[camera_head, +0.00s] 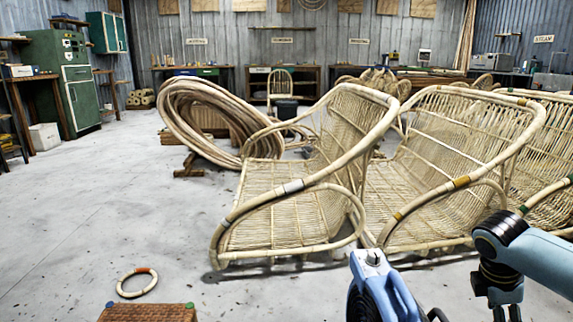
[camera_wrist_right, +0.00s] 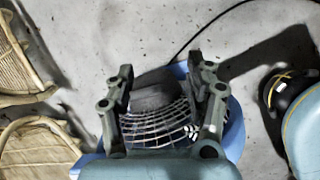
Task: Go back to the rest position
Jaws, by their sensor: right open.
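My right gripper (camera_wrist_right: 163,78) shows in the right wrist view with its two dark fingers apart and nothing between them. Behind the fingers, a rounded blue body with a pale grid shows close below. In the head view my right arm comes in from the right edge, and its dark end part is cut off by the bottom edge. The fingertips cannot be made out there. My left arm and left gripper are in neither view.
Rattan chairs (camera_head: 285,205) stand in a row at centre and right, close to my right arm. A rattan coil (camera_head: 185,125) stands behind.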

